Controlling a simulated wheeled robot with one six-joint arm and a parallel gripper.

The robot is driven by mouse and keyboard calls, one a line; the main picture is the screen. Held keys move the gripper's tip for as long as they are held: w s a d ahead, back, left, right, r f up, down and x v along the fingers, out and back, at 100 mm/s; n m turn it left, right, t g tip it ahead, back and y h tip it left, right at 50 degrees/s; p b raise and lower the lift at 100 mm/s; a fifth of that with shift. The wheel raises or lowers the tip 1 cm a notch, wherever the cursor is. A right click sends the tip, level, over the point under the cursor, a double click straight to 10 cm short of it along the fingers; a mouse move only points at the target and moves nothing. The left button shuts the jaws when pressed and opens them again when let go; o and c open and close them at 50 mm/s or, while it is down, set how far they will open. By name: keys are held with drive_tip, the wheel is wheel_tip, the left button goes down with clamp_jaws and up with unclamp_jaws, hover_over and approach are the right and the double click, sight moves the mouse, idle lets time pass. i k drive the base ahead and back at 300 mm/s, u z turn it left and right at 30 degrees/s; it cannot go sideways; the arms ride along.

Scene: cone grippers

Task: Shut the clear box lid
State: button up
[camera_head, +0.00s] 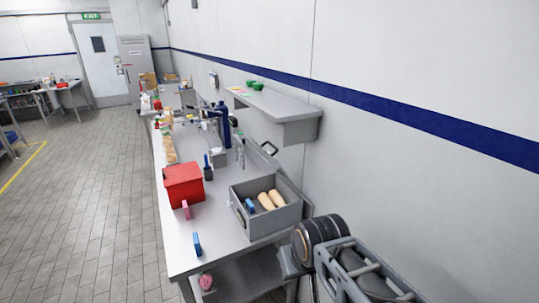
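I cannot make out a clear box or its lid for certain in the head view. An open grey box (272,222) stands at the right of the near bench, with tan rolls (270,200) and a small blue item (249,206) inside. A red box (184,183) stands to its left, its top looking closed. Grey and black arm parts fill the lower right corner and seem to be mine. My gripper's fingers do not show.
The long bench (221,236) runs away along the wall. A blue item (197,244) and a pink one (186,209) stand near its left edge. Bottles and tools crowd its far part. A wall shelf (285,105) overhangs the right side. The tiled floor at left is clear.

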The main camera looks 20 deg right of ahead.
sight(280, 165)
drive_tip(key=u, duration=1.15)
drive_tip(key=i, duration=0.95)
drive_tip(key=z, duration=1.6)
